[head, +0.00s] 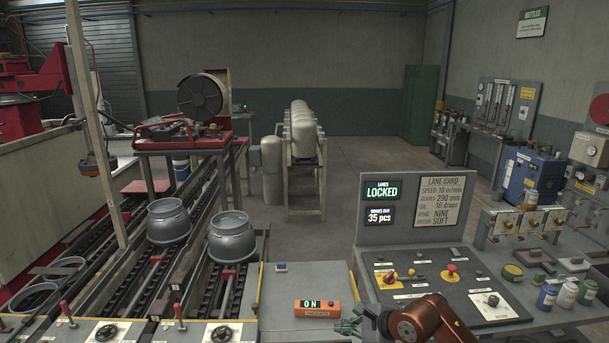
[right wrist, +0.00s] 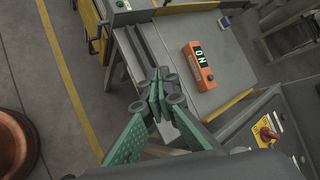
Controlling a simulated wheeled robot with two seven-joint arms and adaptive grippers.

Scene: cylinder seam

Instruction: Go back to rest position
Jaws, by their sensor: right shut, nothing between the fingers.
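My right gripper (head: 347,326) shows low in the head view, at the front edge of the control desk, with my orange-brown arm coming in from the right. In the right wrist view its green fingers (right wrist: 157,92) are together with nothing between them. The orange box with a lit "ON" display (head: 317,308) lies on the grey bench top just left of the gripper, apart from it. It also shows in the right wrist view (right wrist: 198,66). My left gripper is not in view.
The control panel (head: 440,291) with knobs and a red button is right of the gripper. Its upright board reads "LOCKED" (head: 382,191) and "35 pcs". Two grey metal vessels (head: 232,237) (head: 168,221) stand on the roller lanes at left. Jars (head: 566,294) stand at the far right.

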